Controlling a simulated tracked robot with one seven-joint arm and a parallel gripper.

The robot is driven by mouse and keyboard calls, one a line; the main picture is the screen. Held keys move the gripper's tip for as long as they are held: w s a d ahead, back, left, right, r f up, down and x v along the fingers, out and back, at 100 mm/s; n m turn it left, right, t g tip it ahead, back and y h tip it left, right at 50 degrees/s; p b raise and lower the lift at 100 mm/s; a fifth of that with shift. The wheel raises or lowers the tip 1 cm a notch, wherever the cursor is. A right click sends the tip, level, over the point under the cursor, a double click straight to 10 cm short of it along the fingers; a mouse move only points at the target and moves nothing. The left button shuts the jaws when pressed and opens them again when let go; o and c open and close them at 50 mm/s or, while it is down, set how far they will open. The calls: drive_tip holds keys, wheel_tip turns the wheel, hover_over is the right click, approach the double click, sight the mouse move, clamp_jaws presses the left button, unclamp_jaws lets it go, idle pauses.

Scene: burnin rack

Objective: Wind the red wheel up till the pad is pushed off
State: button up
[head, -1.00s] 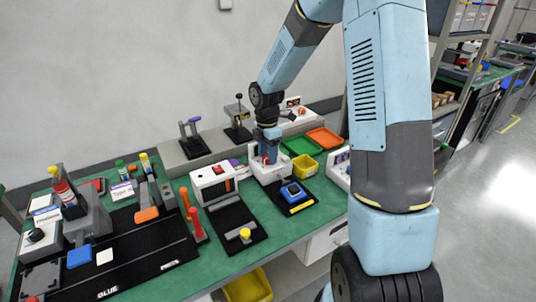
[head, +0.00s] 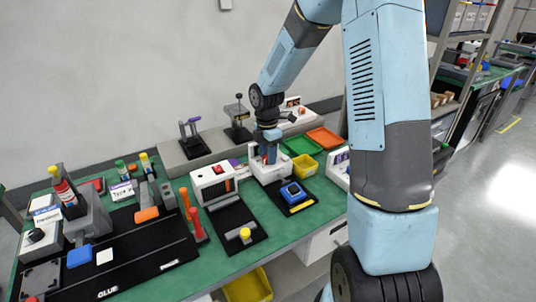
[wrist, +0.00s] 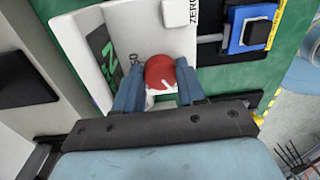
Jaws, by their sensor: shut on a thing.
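A white device (head: 265,176) stands on the green bench, with a dark plate in front of it. My gripper (head: 268,157) comes down over it from above. In the wrist view, a red round wheel (wrist: 160,72) sits between the two blue fingers of my gripper (wrist: 158,86), which is shut on it. The fingers hide its sides. A blue block with a black square pad (wrist: 255,33) lies on the dark plate to the right; it also shows as a blue piece (head: 292,190) in the head view.
A yellow bin (head: 305,165), a green tray (head: 299,146) and an orange tray (head: 324,137) stand behind to the right. A white box with a red button (head: 213,181) and upright orange and red handles stand to the left.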

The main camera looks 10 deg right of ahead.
drive_tip(key=shift+m, duration=0.3)
drive_tip(key=m, duration=0.3)
drive_tip(key=shift+m, duration=0.4)
drive_tip(key=m, duration=0.3)
drive_tip(key=shift+m, duration=0.3)
drive_tip(key=m, duration=0.3)
drive_tip(key=shift+m, duration=0.3)
drive_tip(key=m, duration=0.3)
drive_tip(key=shift+m+y, duration=0.3)
drive_tip(key=m, duration=0.3)
drive_tip(key=shift+s+m, duration=0.1)
drive_tip(key=shift+m, duration=0.2)
drive_tip(key=m, duration=0.3)
drive_tip(key=shift+a+m, duration=0.1)
drive_tip(key=shift+m, duration=0.3)
drive_tip(key=m, duration=0.5)
drive_tip(key=shift+m+t, duration=0.4)
drive_tip(key=shift+r, duration=0.1)
